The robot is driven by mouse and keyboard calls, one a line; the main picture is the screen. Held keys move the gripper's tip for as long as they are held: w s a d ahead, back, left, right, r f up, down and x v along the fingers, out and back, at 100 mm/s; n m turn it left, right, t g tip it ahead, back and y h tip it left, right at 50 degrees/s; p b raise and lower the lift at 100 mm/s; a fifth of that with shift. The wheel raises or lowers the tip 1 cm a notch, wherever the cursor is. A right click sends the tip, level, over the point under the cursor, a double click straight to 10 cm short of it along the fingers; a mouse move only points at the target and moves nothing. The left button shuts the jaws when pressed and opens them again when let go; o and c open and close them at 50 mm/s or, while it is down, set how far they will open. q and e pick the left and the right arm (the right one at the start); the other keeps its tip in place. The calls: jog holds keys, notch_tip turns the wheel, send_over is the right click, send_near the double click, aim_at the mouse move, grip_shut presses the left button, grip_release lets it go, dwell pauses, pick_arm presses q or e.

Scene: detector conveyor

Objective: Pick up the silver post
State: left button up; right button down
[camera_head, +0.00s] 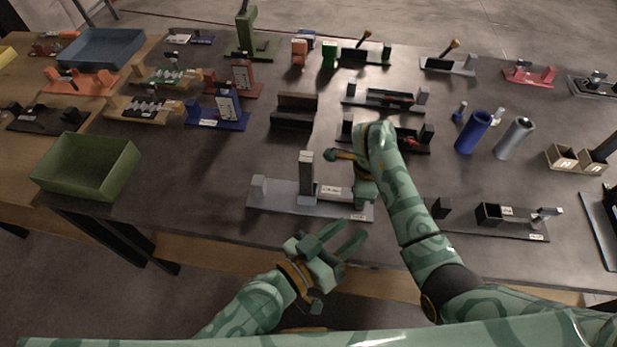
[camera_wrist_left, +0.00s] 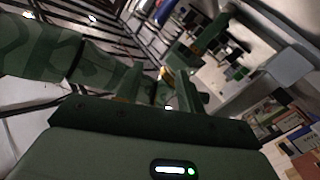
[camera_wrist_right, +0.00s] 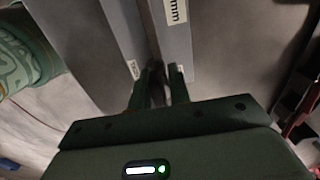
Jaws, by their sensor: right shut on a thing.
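A grey silver fixture (camera_head: 285,198) lies near the table's front edge, with a tall upright post (camera_head: 307,178) in its middle and a short block (camera_head: 258,187) at its left end. My right gripper (camera_head: 364,200) reaches down at the fixture's right end. In the right wrist view its fingers (camera_wrist_right: 160,85) are shut on a narrow greyish piece, taken as the silver post, mostly hidden by the fingers. Whether it touches the base is unclear. My left gripper (camera_head: 342,242) is open and empty, in front of the table edge.
Blue (camera_head: 473,132) and silver (camera_head: 515,139) cylinders stand to the right. A dark fixture (camera_head: 515,222) lies at front right, partly behind my right arm. A green bin (camera_head: 87,167) stands at left, a blue tray (camera_head: 103,48) behind it. Table between bin and silver fixture is clear.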

pick_arm(q)
jog(key=w+a+n+t+y, duration=0.2)
jog(key=a+n+t+y, duration=0.1)
jog(key=t+y, duration=0.45)
jog(key=y, duration=0.3)
send_near(305, 170)
jog(key=shift+g, duration=0.25)
jog(key=w, duration=0.6)
jog(key=shift+w+d, duration=0.1)
jog(key=shift+d, duration=0.2)
jog(key=w, duration=0.2)
jog(key=w+d, duration=0.1)
jog(key=w, duration=0.2)
jog(key=shift+w+d+r, duration=0.15)
jog(key=shift+d+r, duration=0.05)
grip_shut()
